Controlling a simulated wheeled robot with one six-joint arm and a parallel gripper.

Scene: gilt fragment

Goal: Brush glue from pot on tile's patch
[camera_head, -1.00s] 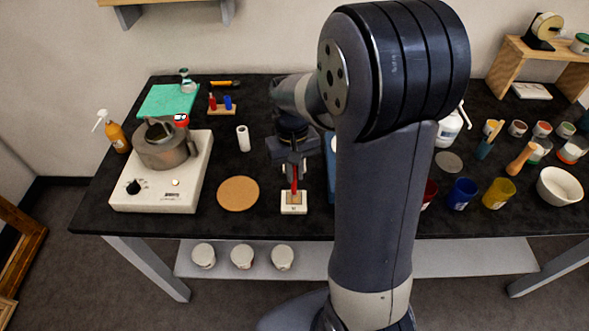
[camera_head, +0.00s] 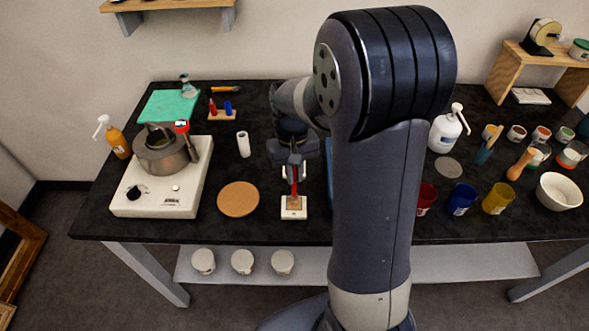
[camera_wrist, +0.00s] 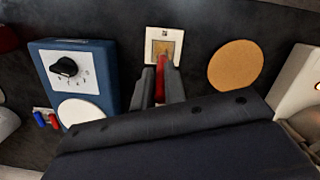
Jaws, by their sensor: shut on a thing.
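My gripper (camera_head: 293,172) is shut on a red-handled brush (camera_head: 294,186), which points down at the tile. The brush also shows between the fingers in the wrist view (camera_wrist: 160,76). The small white tile (camera_head: 287,214) lies near the table's front edge and shows ahead of the fingers in the wrist view (camera_wrist: 151,36). A brown square patch (camera_wrist: 158,47) is at its middle. The brush tip is over the patch; I cannot tell whether it touches. The metal pot (camera_head: 163,156) stands on the white hotplate (camera_head: 150,203) at the left. Its contents are unclear.
A round cork mat (camera_head: 238,199) lies left of the tile. A blue box with a dial (camera_wrist: 45,60) is on the tile's other side, mostly hidden by my arm in the head view. A white roll (camera_head: 243,144) stands behind the mat. Coloured cups (camera_head: 461,198) stand at right.

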